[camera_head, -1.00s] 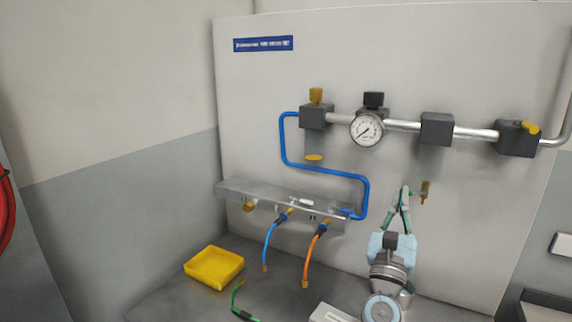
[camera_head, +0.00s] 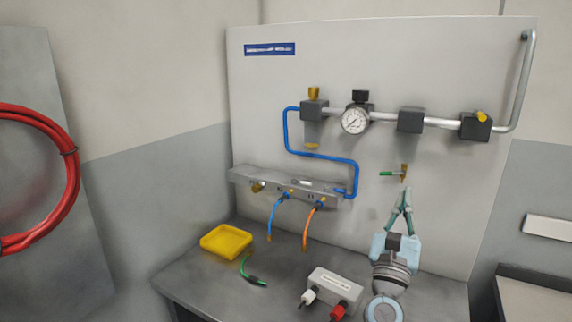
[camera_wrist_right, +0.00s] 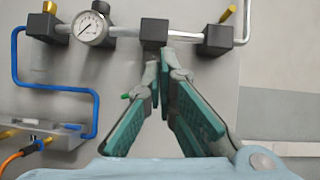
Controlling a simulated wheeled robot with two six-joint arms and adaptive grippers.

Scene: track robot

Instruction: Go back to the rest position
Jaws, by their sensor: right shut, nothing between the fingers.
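My right gripper (camera_head: 405,192) is at the right of the workbench, pointing up in front of the grey panel (camera_head: 400,60). Its green fingers meet at the tips with nothing between them; the right wrist view also shows the closed fingers (camera_wrist_right: 163,55). Just above the tips, a small brass fitting with a green stub (camera_head: 388,173) sits at the panel. In the right wrist view the green stub (camera_wrist_right: 125,96) is partly hidden behind the left finger. My left gripper is out of view.
A pipe with a gauge (camera_head: 355,120) and dark blocks crosses the panel. A manifold (camera_head: 285,183) carries blue and orange hoses. A yellow tray (camera_head: 226,241), a green hose (camera_head: 251,275) and a grey box (camera_head: 337,286) lie on the bench (camera_head: 200,280). A red hose coil (camera_head: 70,190) hangs at left.

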